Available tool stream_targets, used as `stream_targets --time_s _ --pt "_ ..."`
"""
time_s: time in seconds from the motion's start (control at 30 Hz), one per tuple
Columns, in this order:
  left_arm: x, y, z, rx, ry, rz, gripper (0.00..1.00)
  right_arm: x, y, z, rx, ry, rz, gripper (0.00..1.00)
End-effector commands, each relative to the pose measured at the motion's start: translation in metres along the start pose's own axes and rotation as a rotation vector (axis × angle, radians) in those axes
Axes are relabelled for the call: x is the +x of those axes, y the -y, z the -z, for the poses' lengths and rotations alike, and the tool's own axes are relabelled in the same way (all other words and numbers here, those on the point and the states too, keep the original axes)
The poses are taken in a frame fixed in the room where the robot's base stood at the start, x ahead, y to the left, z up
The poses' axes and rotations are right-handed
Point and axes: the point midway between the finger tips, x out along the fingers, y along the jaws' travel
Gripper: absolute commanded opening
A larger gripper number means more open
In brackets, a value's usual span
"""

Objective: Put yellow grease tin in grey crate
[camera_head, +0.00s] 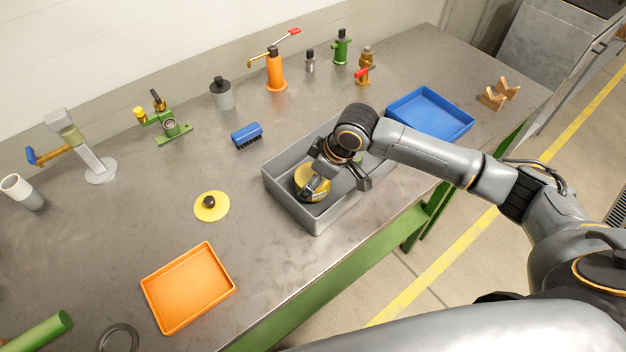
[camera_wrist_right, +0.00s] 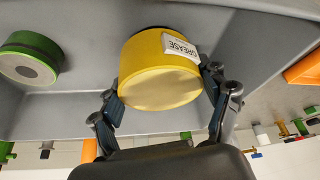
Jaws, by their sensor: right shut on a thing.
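The yellow grease tin (camera_head: 311,183) is inside the grey crate (camera_head: 318,220), towards its left end. It also shows in the right wrist view (camera_wrist_right: 160,72), with a white label reading GREASE. My right gripper (camera_wrist_right: 165,98) is shut on the tin, with one finger on each side of it. In the head view my right gripper (camera_head: 322,180) reaches down into the crate and partly covers the tin. I cannot tell whether the tin touches the crate floor. My left gripper is not in view.
A green tin (camera_wrist_right: 30,58) also sits in the crate. A blue tray (camera_head: 430,113) lies right of the crate, an orange tray (camera_head: 188,287) at the front left. Several tools stand behind.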

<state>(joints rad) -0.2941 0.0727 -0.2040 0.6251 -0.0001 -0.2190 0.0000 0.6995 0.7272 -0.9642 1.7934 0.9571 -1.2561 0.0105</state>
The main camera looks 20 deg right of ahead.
Motion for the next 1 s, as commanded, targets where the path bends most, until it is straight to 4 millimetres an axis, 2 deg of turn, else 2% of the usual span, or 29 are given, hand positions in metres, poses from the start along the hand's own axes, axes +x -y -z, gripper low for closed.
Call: stream_targets --time_s 0.17,0.5,0.53,0.6,0.63,1.0 --pt "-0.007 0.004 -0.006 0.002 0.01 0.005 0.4 0.014 0.001 -0.005 -0.001 -0.002 -0.001 0.26" --pt "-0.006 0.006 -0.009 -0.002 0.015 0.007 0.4 0.017 0.001 -0.006 -0.001 -0.003 0.0 0.26" --pt "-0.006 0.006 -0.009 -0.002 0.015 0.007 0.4 0.018 0.001 -0.007 -0.001 -0.001 0.0 0.8" --pt "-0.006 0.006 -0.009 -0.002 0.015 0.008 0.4 0.017 0.001 -0.007 -0.001 -0.001 0.0 0.94" --pt "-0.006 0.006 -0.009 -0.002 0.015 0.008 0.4 0.017 0.001 -0.007 -0.001 -0.001 0.0 0.99" --pt "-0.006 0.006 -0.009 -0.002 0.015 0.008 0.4 0.016 0.001 -0.007 -0.001 -0.001 -0.001 0.99"
